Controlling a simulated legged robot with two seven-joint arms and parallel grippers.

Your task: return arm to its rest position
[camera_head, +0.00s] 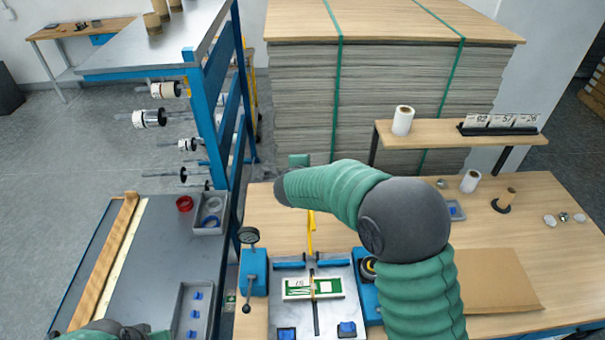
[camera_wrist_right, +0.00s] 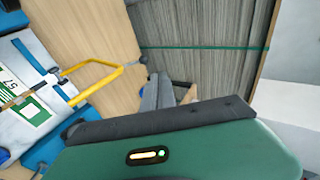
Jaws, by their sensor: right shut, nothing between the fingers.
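My right arm, in green sleeves with a dark elbow joint, rises from the bottom right of the head view and bends left above the bench. Its far end hangs over the back of the laminating press (camera_head: 340,270), in front of the board stack. My right gripper (camera_wrist_right: 160,92) shows in the wrist view with its dark fingers together and empty, apart from the yellow handle (camera_wrist_right: 105,70).
A green and white card (camera_head: 313,288) lies on the press. A blue rack (camera_head: 215,100) with rolls on spindles stands left. A raised shelf (camera_head: 450,132) carries a white roll (camera_head: 403,121). A cardboard sheet (camera_head: 490,280) lies right on the bench. The stack (camera_head: 390,90) blocks the back.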

